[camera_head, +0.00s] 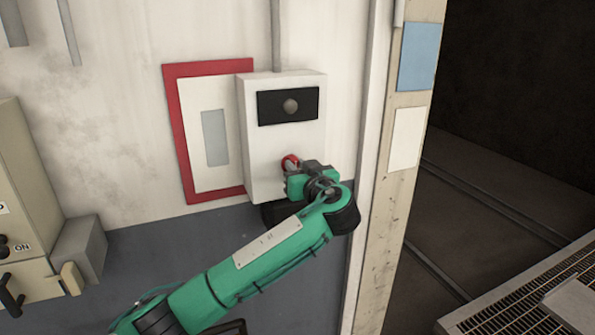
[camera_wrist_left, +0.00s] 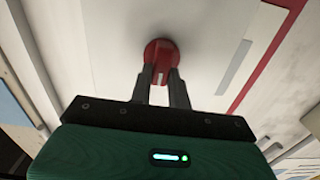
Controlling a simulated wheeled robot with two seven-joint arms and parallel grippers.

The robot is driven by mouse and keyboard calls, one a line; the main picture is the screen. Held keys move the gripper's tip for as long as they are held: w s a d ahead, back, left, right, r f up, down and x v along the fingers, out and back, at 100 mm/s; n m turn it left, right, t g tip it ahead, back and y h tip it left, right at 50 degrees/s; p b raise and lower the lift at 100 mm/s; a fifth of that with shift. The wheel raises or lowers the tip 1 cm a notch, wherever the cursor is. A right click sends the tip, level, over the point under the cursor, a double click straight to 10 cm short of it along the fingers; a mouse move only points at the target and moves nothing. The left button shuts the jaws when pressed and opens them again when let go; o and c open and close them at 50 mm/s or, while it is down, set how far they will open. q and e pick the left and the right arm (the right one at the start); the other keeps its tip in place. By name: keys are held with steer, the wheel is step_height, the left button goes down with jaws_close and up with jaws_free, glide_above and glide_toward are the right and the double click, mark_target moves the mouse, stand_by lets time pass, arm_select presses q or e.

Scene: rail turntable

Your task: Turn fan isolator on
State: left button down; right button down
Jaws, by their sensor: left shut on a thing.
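The fan isolator is a pale grey box (camera_head: 265,150) on the wall, with a black panel and a round grey lamp (camera_head: 290,106) near its top. A red rotary knob (camera_head: 289,161) is on its lower front face. My left gripper (camera_head: 291,170) is at the knob, its wrist covering the lower right of the box. In the left wrist view the two dark fingers (camera_wrist_left: 160,82) are shut on the red knob (camera_wrist_left: 160,52). The knob's pointing direction is hard to tell. My right gripper is in neither view.
A red-framed white panel (camera_head: 178,122) is on the wall left of the box. A beige cabinet (camera_head: 22,190) with a black ON knob is at the far left. A door post (camera_head: 384,225) stands right of the box, beside a dark opening with a grated platform (camera_head: 515,300).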

arm_select(q)
steer(key=m+b, duration=0.1)
steer(key=b, duration=0.2)
steer(key=m+b, duration=0.1)
steer(key=b, duration=0.2)
steer(key=m+b, duration=0.2)
steer(key=b, duration=0.1)
steer(key=shift+d+f, duration=0.2)
steer(key=shift+f, duration=0.05)
steer(key=m, duration=0.3)
steer(key=shift+w+d+b, duration=0.1)
steer(key=shift+b, duration=0.2)
steer(key=m, duration=0.3)
steer(key=m+p, duration=0.1)
steer(key=m, duration=0.6)
steer(key=shift+w+d+f+m, duration=0.1)
steer(key=shift+d+f+m, duration=0.2)
steer(key=shift+f, duration=0.1)
